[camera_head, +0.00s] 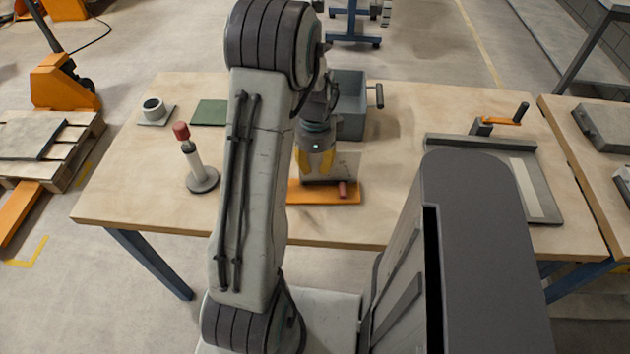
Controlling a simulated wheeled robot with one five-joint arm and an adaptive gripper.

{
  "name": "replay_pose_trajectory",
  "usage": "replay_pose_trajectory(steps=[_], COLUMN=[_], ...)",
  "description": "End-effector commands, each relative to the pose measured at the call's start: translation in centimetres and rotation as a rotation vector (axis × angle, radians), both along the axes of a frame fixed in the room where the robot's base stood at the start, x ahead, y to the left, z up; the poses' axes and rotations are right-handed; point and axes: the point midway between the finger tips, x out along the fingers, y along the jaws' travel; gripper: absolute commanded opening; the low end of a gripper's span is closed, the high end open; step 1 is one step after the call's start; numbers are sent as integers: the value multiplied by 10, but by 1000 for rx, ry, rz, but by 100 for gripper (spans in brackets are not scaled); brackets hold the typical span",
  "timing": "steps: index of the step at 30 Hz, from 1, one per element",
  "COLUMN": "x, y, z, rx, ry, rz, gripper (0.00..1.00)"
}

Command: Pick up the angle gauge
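No object is plainly marked as the angle gauge. A pale upright plate on a dark base with a small red knob (343,189) stands on an orange mat (305,197) near the front edge of the table, and it may be the gauge. My gripper (316,163) points down at this plate, with its yellow fingers at the plate's left part. The fingers look spread apart. I cannot tell whether they touch the plate or are in front of it. My own arm hides part of the table and the left side of the mat.
A grey bin (350,118) with a side handle stands behind my gripper. A red-topped post (194,160) stands left of my arm. A cup (153,107) and a green mat (209,112) are at the back left. A grey framed tray (550,204) lies at right.

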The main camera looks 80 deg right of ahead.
Motion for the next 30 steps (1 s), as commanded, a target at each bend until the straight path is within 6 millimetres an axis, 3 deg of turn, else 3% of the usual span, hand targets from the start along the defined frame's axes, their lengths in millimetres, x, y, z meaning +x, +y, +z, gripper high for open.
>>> replay_pose_trajectory(steps=[6,23,30], x=[0,0,0], y=[0,0,-1], z=[0,1,13], rx=[0,-1,-5], ry=[0,0,0], rz=[0,0,0], gripper=[0,0,0])
